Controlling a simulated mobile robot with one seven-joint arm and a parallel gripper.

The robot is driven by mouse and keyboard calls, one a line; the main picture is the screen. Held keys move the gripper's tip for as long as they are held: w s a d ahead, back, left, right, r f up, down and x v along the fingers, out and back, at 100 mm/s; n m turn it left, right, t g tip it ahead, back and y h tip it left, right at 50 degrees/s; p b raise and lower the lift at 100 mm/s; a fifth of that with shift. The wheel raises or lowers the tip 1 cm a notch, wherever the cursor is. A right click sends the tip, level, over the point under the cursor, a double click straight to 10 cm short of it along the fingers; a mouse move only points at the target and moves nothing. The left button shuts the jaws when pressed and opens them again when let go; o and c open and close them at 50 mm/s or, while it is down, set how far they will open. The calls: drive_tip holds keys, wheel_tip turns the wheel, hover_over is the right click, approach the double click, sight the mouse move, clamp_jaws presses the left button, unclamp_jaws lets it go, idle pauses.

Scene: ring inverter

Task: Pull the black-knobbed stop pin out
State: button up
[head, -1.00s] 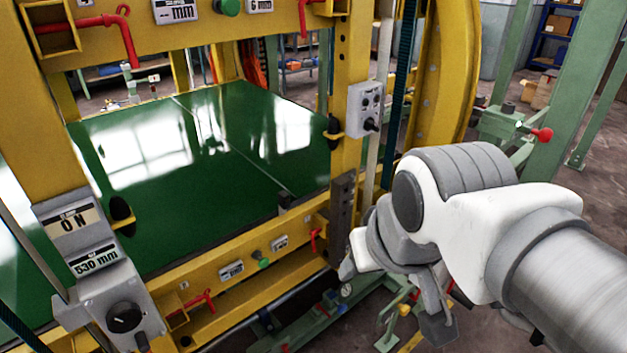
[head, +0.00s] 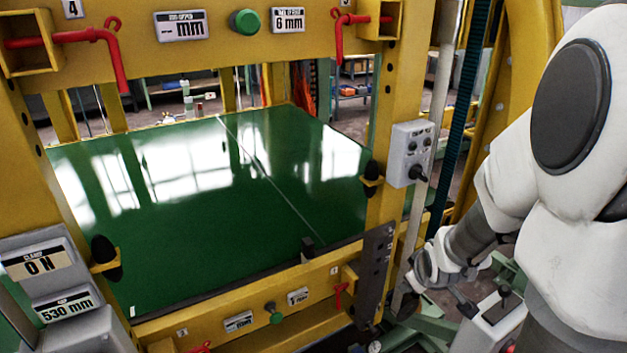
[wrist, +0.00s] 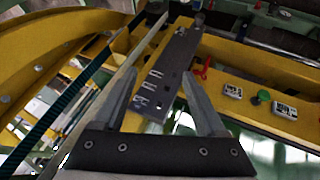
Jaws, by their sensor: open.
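My gripper (wrist: 160,75) is open and empty in the wrist view, its two grey fingers spread above a dark steel plate (wrist: 168,82) with a row of pale marks. The same plate (head: 374,270) stands on the right post of the yellow frame in the head view, just left of my gripper. A small round grey part (wrist: 198,20) sits at the plate's far end in the wrist view. I cannot make out for sure which part is the black-knobbed stop pin.
A grey control box (head: 410,152) with a black knob hangs on the right post, above my gripper. A pale vertical rod (head: 432,130) and a dark toothed strip (head: 468,90) run close beside it. A red handle (head: 340,293) juts from the lower yellow beam.

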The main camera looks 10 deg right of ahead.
wheel_tip(320, 180, down, 11)
drive_tip(key=s+d+n+y, duration=0.1)
drive_tip(key=d, duration=0.1)
drive_tip(key=t+y+b, duration=0.2)
drive_tip(key=t+b, duration=0.1)
drive_tip(key=b, duration=1)
approach(377, 333)
drive_tip(key=b+x, duration=0.1)
drive_tip(key=x, duration=0.8)
drive_tip(key=shift+w+f+b, duration=0.1)
drive_tip(key=shift+f+b, duration=0.05)
drive_tip(key=shift+b, duration=0.25)
clamp_jaws()
